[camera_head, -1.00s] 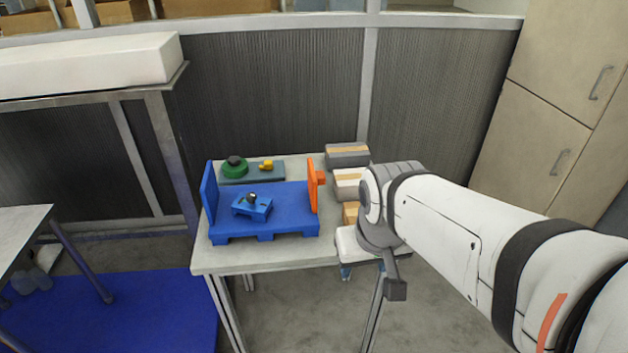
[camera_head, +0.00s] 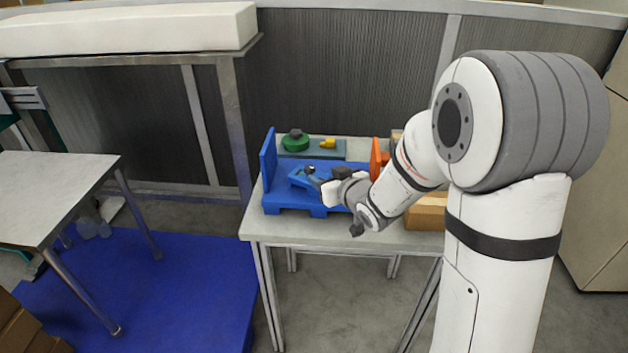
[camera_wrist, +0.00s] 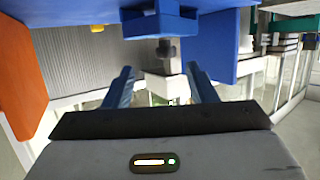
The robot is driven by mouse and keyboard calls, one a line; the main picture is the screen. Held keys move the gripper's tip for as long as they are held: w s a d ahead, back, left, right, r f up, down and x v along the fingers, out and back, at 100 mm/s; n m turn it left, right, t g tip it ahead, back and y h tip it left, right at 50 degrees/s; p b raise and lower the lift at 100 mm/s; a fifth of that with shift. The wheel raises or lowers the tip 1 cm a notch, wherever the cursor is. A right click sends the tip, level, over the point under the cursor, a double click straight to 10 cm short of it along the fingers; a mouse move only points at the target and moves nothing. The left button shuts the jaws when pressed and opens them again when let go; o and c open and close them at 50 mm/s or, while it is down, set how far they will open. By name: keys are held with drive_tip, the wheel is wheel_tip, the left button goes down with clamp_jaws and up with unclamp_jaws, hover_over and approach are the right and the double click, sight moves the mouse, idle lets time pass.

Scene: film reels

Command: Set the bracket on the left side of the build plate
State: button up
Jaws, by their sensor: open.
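The blue build plate (camera_head: 288,203) lies on the table, with a tall blue upright (camera_head: 268,163) at its left edge and an orange upright (camera_head: 376,156) at its right. A small blue block-like piece (camera_head: 299,178) sits on the plate and carries a small dark part; I cannot tell for sure whether it is the bracket. My gripper (camera_head: 320,183) is at the plate, just right of this piece, and partly hides it.
Behind the plate, a grey-blue tray (camera_head: 340,155) holds a green round part (camera_head: 295,143) and a yellow part (camera_head: 328,143). Cardboard boxes (camera_head: 427,212) stand at the table's right, partly behind my arm. The table's front strip (camera_head: 280,228) is clear.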

sight(310, 168)
drive_tip(key=shift+w+a+f, duration=0.15)
drive_tip(key=shift+w+a, duration=0.05)
drive_tip(key=shift+a, duration=0.15)
drive_tip(key=x, duration=0.7)
drive_tip(key=shift+a+r+p, duration=0.2)
drive_tip(key=shift+a+p, duration=0.1)
drive_tip(key=shift+p, duration=0.05)
clamp_jaws()
